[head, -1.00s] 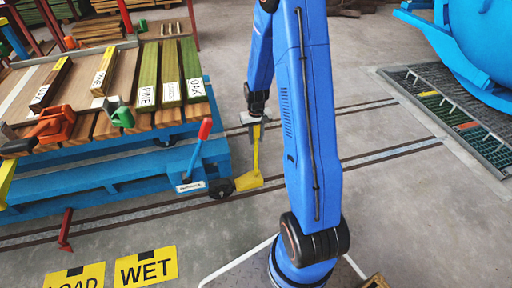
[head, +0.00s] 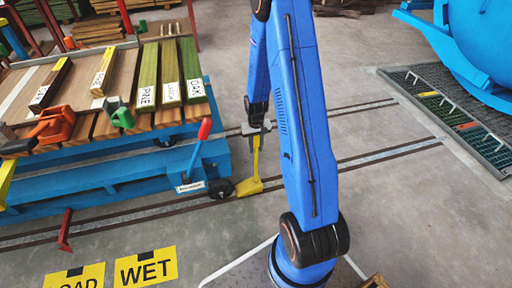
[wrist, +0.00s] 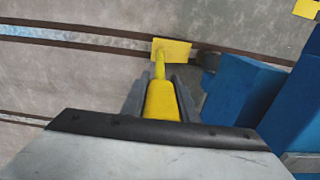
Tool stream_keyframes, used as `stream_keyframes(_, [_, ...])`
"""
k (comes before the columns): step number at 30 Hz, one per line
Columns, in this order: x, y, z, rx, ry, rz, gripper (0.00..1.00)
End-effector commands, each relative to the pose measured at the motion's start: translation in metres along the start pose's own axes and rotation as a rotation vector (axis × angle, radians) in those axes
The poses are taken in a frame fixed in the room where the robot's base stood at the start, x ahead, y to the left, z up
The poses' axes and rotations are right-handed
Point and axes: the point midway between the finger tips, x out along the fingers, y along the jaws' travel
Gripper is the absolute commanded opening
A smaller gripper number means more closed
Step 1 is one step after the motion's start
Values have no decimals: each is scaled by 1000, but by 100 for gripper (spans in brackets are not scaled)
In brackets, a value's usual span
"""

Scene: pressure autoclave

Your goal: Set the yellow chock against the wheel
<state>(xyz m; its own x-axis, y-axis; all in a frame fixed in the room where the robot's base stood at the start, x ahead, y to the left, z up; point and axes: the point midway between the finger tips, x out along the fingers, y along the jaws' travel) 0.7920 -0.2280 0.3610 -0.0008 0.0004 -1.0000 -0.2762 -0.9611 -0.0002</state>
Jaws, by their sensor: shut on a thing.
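The yellow chock (head: 249,187) has a wide foot and an upright handle. Its foot is at floor level or just above it, beside the dark wheel (head: 220,189) of the blue cart; I cannot tell whether they touch. My gripper (head: 256,138) is shut on the top of the chock's handle. In the wrist view the grey fingers (wrist: 160,98) flank the yellow handle, and the chock's foot (wrist: 172,50) lies beyond them. The wheel (wrist: 209,82) is partly hidden by the blue frame, with a small gap to the foot.
The blue cart (head: 100,193) carries labelled timber boards and a red-tipped lever (head: 204,130). Rails (head: 385,153) cross the floor by the chock. Yellow WET (head: 146,267) and LOAD floor signs lie in front. A floor grate (head: 455,112) is at right; the floor between is clear.

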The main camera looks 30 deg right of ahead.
Motion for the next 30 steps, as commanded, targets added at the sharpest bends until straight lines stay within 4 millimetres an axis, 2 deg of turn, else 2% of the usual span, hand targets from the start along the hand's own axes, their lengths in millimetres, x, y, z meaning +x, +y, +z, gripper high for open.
stream_keyframes(4, [2,0,0,0,1,0,0])
stream_keyframes(5, [2,0,0,0,0,0,31])
stream_keyframes(6, [2,0,0,0,0,0,41])
stream_keyframes(7, [2,0,0,0,0,0,45])
stream_keyframes(16, [1,0,0,0,0,0,45])
stream_keyframes(20, [-5,0,-1,0,2,0,45])
stream_keyframes(30, [-56,0,-1,0,5,0,45])
